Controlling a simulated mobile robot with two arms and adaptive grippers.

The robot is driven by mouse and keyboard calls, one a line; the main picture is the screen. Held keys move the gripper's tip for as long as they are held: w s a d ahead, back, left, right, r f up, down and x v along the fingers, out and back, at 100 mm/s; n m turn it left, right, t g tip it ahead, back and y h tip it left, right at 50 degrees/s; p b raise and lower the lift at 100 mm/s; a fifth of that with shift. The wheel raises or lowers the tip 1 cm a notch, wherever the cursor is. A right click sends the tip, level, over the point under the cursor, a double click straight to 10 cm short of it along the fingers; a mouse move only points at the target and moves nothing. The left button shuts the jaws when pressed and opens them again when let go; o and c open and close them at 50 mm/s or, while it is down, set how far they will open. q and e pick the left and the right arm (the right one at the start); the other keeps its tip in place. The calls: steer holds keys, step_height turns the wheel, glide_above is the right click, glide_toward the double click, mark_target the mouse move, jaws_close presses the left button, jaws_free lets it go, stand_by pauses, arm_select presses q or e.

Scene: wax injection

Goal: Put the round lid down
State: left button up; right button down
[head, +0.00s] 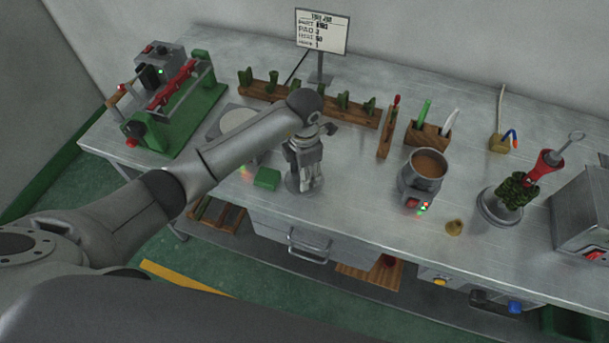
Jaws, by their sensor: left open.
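A round grey metal disc (291,187), which looks like the round lid, lies flat on the bench near its front edge. My left gripper (309,184) points down right over it, with its fingers open. The fingers hide the middle of the disc, and I cannot tell whether they touch it. The round wax pot (408,185) stands to the right, open at the top, with brown wax (429,164) showing. My right gripper is not in view.
A green block (267,179) lies just left of the disc. A wooden rack (262,91) of green pieces stands behind. A green clamp frame (185,125) is at the left, a dark green wax tree (516,190) at the right. Bench between disc and pot is clear.

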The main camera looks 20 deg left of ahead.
arm_select(q)
steer(key=shift+c, duration=0.5)
jaws_close()
steer(key=shift+r, duration=0.1)
